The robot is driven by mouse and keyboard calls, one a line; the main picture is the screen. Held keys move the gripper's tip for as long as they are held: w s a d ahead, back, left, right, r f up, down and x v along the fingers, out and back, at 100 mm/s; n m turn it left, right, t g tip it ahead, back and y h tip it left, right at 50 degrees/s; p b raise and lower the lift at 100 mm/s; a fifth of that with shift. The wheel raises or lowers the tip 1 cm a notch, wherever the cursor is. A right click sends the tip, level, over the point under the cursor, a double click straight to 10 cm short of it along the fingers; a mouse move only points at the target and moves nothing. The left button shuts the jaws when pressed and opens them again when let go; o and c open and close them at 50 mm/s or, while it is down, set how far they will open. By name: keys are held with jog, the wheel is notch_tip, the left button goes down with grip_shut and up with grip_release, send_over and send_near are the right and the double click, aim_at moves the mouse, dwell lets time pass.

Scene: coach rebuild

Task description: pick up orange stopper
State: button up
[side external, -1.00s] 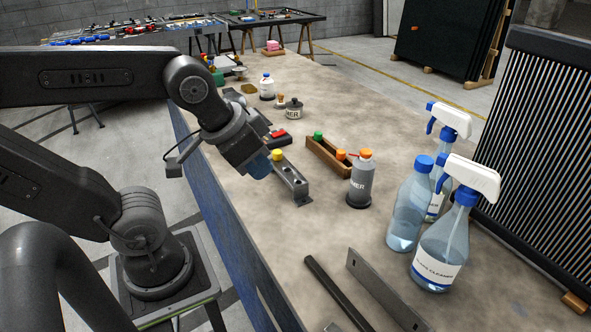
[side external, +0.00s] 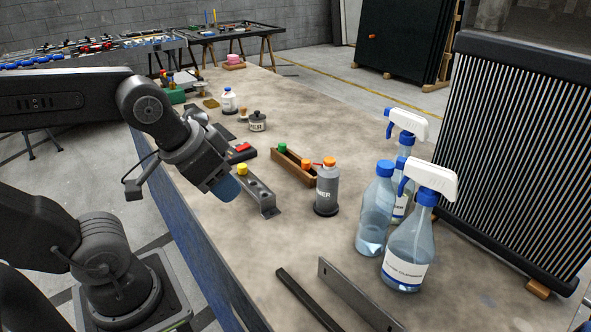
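An orange stopper (side external: 306,164) stands in a narrow wooden tray (side external: 291,172), right of a green stopper (side external: 282,148). Another orange piece (side external: 329,162) caps the grey labelled bottle (side external: 326,192) beside the tray's right end. A yellow stopper (side external: 242,169) sits on a grey metal block (side external: 262,196). My gripper (side external: 225,189) points down with its blue end beside the block's left side, left of the wooden tray and apart from both orange pieces. The fingers are not clear, so its opening cannot be told; I see nothing held.
Spray bottles (side external: 410,245) and a blue-capped bottle (side external: 376,212) stand right, before a tall ribbed radiator (side external: 520,150). A metal bar (side external: 355,290) and a dark rod (side external: 308,298) lie in front. A lidded pot (side external: 257,122) stands behind. The bench middle is fairly clear.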

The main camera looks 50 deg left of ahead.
jog(key=o, duration=0.3)
jog(key=shift+r, duration=0.1)
jog(key=w+a+r+m+g, duration=0.1)
jog(key=w+a+r+m, duration=0.25)
jog(key=w, duration=0.45)
jog(key=m+g, duration=0.5)
jog(key=m, duration=1)
send_over(306, 161)
notch_tip(306, 161, down, 6)
jog(key=shift+n, duration=0.25)
notch_tip(306, 161, down, 14)
jog(key=shift+r, duration=0.25)
